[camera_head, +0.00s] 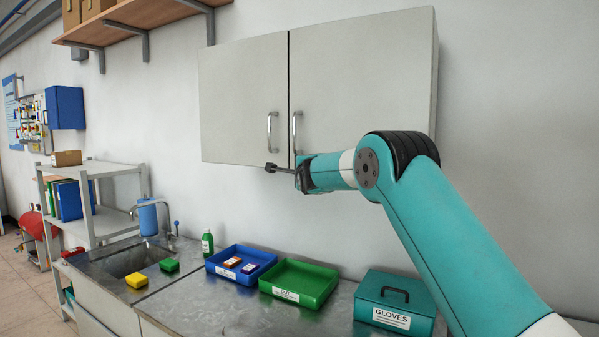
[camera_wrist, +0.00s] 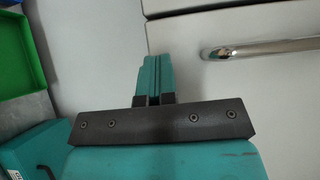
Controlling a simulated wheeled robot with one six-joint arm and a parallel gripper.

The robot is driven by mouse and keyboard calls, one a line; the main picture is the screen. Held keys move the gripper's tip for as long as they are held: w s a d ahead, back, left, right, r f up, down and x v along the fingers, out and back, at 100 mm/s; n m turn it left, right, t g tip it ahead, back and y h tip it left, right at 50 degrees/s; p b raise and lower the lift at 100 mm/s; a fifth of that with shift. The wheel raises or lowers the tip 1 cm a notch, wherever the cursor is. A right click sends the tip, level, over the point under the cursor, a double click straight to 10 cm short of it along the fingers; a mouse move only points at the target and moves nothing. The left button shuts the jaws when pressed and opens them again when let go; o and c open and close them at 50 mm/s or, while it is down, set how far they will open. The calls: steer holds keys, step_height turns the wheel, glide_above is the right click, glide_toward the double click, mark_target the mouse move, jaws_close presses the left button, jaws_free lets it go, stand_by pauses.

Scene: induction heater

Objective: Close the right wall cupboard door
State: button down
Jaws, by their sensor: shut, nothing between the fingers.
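The wall cupboard has two pale grey doors. The right door (camera_head: 365,80) looks flush with the left door (camera_head: 243,95), with a thin dark seam between them; a very small gap cannot be ruled out. The right door's upright metal handle (camera_head: 296,132) is beside the seam, and a handle also shows in the wrist view (camera_wrist: 260,48). My gripper (camera_head: 271,167) is shut and empty at the doors' lower edge, near the seam, below the handles. Its fingers also show in the wrist view (camera_wrist: 155,65). Whether they touch the door cannot be told.
Below, the steel counter (camera_head: 235,318) holds a blue tray (camera_head: 223,257), a green tray (camera_head: 318,272), a teal gloves box (camera_head: 394,300) and a green bottle (camera_head: 207,243). A sink (camera_head: 130,262) is at left. A wooden shelf (camera_head: 140,20) is at upper left. The wall between cupboard and counter is clear.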

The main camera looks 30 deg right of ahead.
steer(key=s+a+b, duration=0.7)
steer(key=a+b, duration=0.2)
steer(key=a, duration=0.2)
steer(key=s+a+f+n+g+y, duration=0.55)
steer(key=s+a+f+n, duration=0.3)
steer(key=s, duration=0.25)
steer(key=s+a+f+n+g+y, duration=0.1)
steer(key=s+a+f+n+g, duration=0.2)
steer(key=s, duration=1)
steer(key=s+a+f+n+g+y, duration=0.2)
steer(key=s+f+n+g, duration=0.2)
steer(key=s+n, duration=0.6)
steer(key=s+a+f+n+g+y, duration=0.1)
steer(key=s+a+f+n+g, duration=0.2)
steer(key=s+f+n, duration=0.4)
steer(key=s+g, duration=0.1)
steer(key=s, duration=0.7)
steer(key=shift+s+a+f+g, duration=0.25)
steer(key=shift+s+a+g, duration=0.1)
steer(key=shift+s, duration=0.05)
